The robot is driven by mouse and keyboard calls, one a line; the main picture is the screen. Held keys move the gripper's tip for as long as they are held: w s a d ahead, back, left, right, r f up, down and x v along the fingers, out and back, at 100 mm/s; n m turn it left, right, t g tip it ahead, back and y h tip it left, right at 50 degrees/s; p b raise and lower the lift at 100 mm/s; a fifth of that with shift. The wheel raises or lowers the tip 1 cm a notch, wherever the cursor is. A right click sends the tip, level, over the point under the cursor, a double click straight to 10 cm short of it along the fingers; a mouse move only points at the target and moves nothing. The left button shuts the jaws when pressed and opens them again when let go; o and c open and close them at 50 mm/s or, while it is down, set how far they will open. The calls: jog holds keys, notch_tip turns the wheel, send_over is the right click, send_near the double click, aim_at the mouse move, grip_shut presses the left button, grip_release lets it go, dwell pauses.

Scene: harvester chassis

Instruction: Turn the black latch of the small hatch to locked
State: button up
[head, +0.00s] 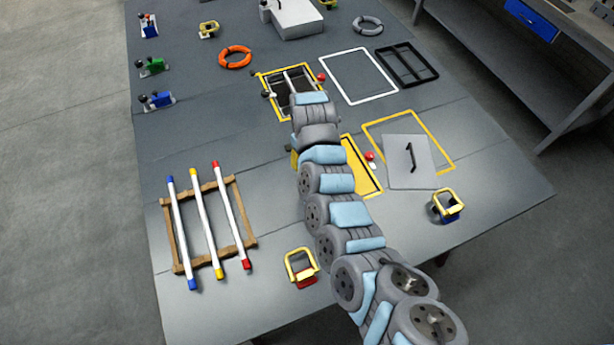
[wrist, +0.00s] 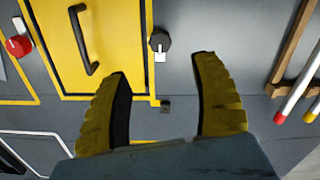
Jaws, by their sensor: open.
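The small yellow hatch (wrist: 112,50) with a black bar handle (wrist: 82,40) lies at the upper left of the wrist view. The black latch (wrist: 160,40) sits just right of the hatch edge; its white tab (wrist: 160,57) points down in the picture. My gripper (wrist: 161,68) is open and empty, its two yellow fingers spread below the latch on either side, not touching it in the picture. In the head view, part of the yellow hatch (head: 364,172) shows beside my arm, which hides the latch and most of my gripper.
A red knob (wrist: 19,45) is on the hatch's other side. A wooden rack (head: 250,222) with coloured-tipped rods stands left of my arm. A yellow-framed opening (head: 311,112) lies beyond the hatch. A grey panel (head: 400,180) and yellow-handled pieces (head: 301,266) lie nearby.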

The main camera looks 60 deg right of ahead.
jog(key=shift+f, duration=2)
jog(key=shift+f+b, duration=0.55)
jog(key=shift+f, duration=2.9)
grip_shut()
